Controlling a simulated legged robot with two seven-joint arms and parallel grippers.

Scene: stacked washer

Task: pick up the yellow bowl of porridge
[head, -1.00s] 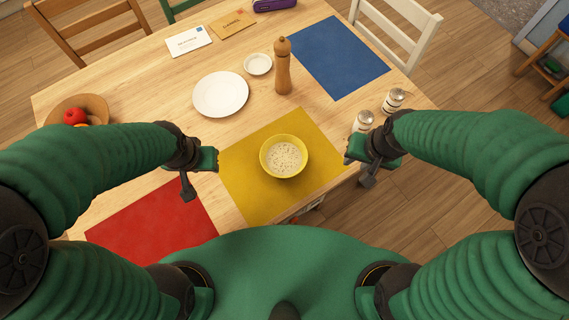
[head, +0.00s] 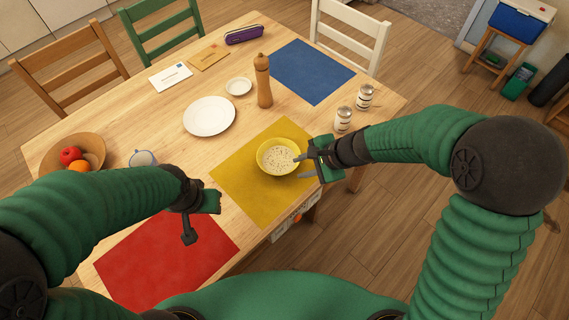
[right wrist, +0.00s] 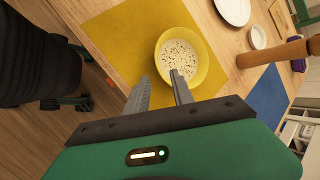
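The yellow bowl of porridge (head: 277,158) stands upright on the yellow placemat (head: 236,188). In the right wrist view the bowl (right wrist: 183,60) lies just beyond my fingertips. My right gripper (head: 302,167) is at the bowl's right side in the head view. In the right wrist view its two fingers (right wrist: 159,76) are apart with nothing held between them. One fingertip overlaps the bowl's inside and the other is outside the rim; I cannot tell whether either touches. My left gripper (head: 197,222) hangs above the red placemat (head: 165,262), away from the bowl; its finger gap is unclear.
A white plate (head: 209,117), a small white dish (head: 239,86) and a pepper mill (head: 263,82) stand behind the bowl. Two shakers (head: 343,119) stand to the right. A fruit bowl (head: 92,150) and a mug (head: 142,159) are at the left.

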